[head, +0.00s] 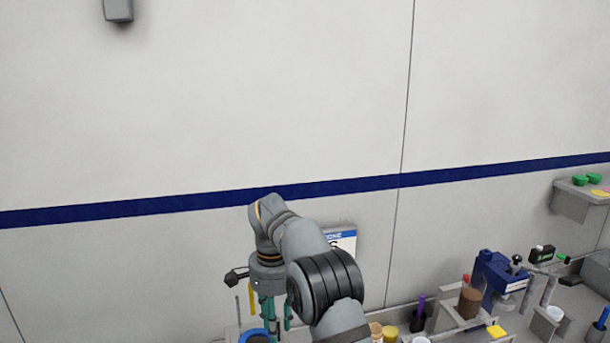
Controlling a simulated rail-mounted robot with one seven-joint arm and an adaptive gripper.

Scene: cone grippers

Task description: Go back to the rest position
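My gripper (275,322) points down at the lower middle of the head view, at the end of my grey arm. Its teal fingers hang just above or beside a blue round thing (256,335) at the bottom edge. The fingertips are small and partly overlapped by the arm, so I cannot tell how wide they are or whether anything is between them.
A worktop runs along the lower right. It bears a blue clamp-like device (497,272), a brown cylinder (470,303), a dark holder with a purple pen (420,308) and a yellow block (496,331). A grey wall shelf (575,205) holds green pieces.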

